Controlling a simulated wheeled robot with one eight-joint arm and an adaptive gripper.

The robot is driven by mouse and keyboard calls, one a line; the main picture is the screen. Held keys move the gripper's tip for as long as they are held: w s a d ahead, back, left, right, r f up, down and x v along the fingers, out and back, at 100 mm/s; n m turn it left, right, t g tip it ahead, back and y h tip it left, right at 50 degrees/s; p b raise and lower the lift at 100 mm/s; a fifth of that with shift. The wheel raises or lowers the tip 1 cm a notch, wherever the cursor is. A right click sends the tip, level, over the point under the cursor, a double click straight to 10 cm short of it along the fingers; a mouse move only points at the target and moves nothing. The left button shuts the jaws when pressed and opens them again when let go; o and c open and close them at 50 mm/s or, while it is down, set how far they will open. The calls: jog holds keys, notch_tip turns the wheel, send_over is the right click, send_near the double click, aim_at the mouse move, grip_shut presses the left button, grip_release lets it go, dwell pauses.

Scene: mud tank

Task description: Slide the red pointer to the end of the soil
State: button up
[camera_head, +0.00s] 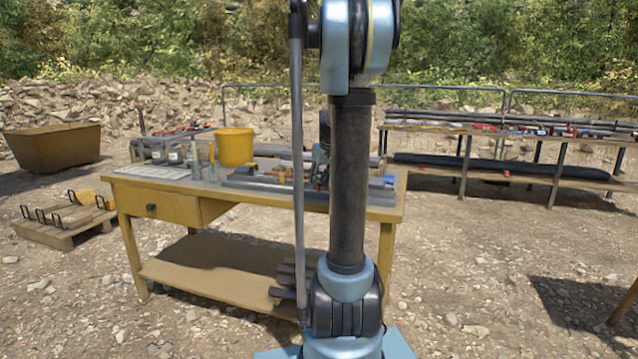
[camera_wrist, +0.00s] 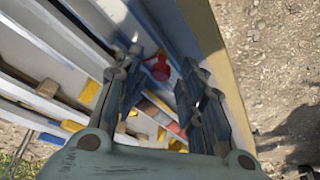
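In the wrist view, a small round red piece (camera_wrist: 158,70), which looks like the red pointer, sits on a grey surface near the table's edge. My gripper (camera_wrist: 162,58) is open, with one finger on each side of the red piece and a gap to each. I cannot tell how far above it the fingertips are. In the head view my gripper (camera_head: 322,165) is partly hidden behind my own column, over the yellow table (camera_head: 160,202). A grey long channel-like piece (camera_head: 255,187) lies on the table. I cannot make out the soil in either view.
Long grey bars, yellow blocks and other small parts lie left of my fingers in the wrist view. A yellow bucket (camera_head: 235,147) and several jars stand on the table. A rack with pipes (camera_head: 480,145) stands behind on the right. The gravel beside the table is open.

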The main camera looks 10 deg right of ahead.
jog(key=v, duration=0.7)
jog(key=shift+s+r, duration=0.2)
jog(key=shift+r, duration=0.2)
jog(key=shift+s, duration=0.1)
